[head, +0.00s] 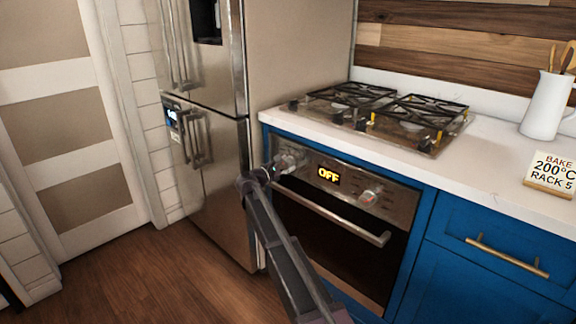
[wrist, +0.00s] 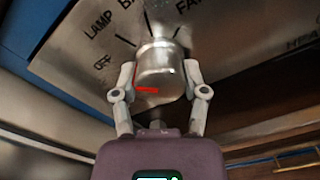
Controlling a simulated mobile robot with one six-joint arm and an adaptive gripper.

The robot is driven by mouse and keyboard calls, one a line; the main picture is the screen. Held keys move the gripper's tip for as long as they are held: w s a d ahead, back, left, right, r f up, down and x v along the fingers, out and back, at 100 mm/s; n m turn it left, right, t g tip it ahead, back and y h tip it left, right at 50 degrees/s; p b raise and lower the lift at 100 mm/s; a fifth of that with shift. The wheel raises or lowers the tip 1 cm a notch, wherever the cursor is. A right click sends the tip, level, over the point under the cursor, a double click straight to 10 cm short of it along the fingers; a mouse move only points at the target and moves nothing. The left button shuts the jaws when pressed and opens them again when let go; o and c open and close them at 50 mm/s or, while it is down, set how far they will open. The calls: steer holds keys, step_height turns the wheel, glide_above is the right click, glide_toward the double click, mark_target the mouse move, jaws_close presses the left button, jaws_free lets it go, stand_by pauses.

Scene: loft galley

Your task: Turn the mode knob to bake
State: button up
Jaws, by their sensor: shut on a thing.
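The mode knob (wrist: 160,58) is a round metal knob on the oven's steel control panel. In the wrist view my gripper (wrist: 160,72) is shut on it, one finger on each side. A red mark on the knob points left, toward the side of the OFF label. LAMP, a partly cut-off label starting "BA" and one starting "FA" follow around the dial. In the head view my gripper (head: 281,164) is at the left end of the panel and partly hides the knob. The oven display (head: 329,176) reads OFF.
A second knob (head: 369,196) is on the panel's right, above the oven door handle (head: 340,222). A gas cooktop (head: 380,110) is on the counter above. A card (head: 551,174) reads BAKE 200°C RACK 5. The steel fridge (head: 222,190) stands close on the left.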

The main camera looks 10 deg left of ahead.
steer(key=m, duration=0.7)
steer(key=shift+s, duration=0.1)
steer(key=m, duration=0.6)
steer(key=shift+m, duration=0.3)
steer(key=o, duration=1)
steer(key=shift+o, duration=0.7)
steer(key=shift+a, duration=0.1)
